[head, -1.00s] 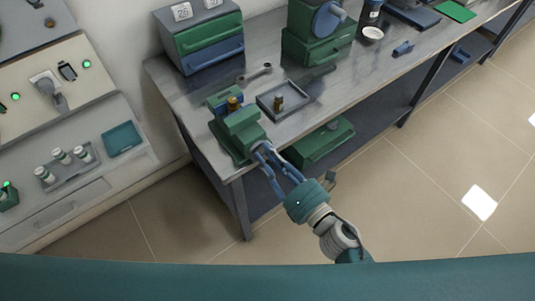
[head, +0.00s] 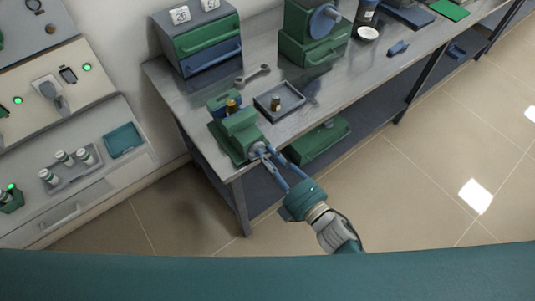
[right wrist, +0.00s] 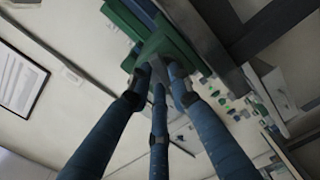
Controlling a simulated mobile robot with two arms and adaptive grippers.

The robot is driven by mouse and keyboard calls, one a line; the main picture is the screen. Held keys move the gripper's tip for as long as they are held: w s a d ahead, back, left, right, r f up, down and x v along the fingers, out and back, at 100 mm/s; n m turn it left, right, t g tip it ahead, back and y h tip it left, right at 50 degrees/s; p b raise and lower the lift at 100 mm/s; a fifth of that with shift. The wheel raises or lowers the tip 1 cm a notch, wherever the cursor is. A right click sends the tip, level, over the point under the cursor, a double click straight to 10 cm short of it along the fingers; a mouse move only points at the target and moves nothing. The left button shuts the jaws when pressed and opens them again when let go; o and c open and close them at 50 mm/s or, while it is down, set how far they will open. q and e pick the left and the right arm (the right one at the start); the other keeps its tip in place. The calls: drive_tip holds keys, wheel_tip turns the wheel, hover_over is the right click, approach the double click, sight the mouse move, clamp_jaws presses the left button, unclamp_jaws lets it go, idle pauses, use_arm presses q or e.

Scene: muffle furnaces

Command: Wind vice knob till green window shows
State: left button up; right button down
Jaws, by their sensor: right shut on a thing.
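The green vice (head: 240,133) stands on the near left corner of the metal bench, with a brass-coloured piece (head: 231,106) between its jaws. It also shows in the right wrist view (right wrist: 168,40). My right gripper (head: 264,152) reaches up to the front of the vice, and its blue fingers are shut around the knob there. The fingers (right wrist: 160,72) hide most of the knob in both views. I cannot make out a green window on the vice. My left gripper is not in view.
A grey tray (head: 262,103) with a small brass part (head: 275,103) sits just right of the vice. A wrench (head: 253,75) and a drawer cabinet (head: 207,45) are behind. A green box (head: 322,143) is on the lower shelf. The floor right of the bench is clear.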

drive_tip(key=m, duration=0.7)
drive_tip(key=f+m+p, duration=0.1)
drive_tip(key=m, duration=0.7)
drive_tip(key=m+p, duration=0.1)
drive_tip(key=m, duration=0.7)
drive_tip(key=shift+s+a+f, duration=0.25)
drive_tip(key=shift+s+a, duration=0.05)
drive_tip(key=shift+a, duration=0.05)
drive_tip(key=c, duration=1.6)
unclamp_jaws()
drive_tip(key=shift+r, duration=0.1)
drive_tip(key=shift+o, duration=0.2)
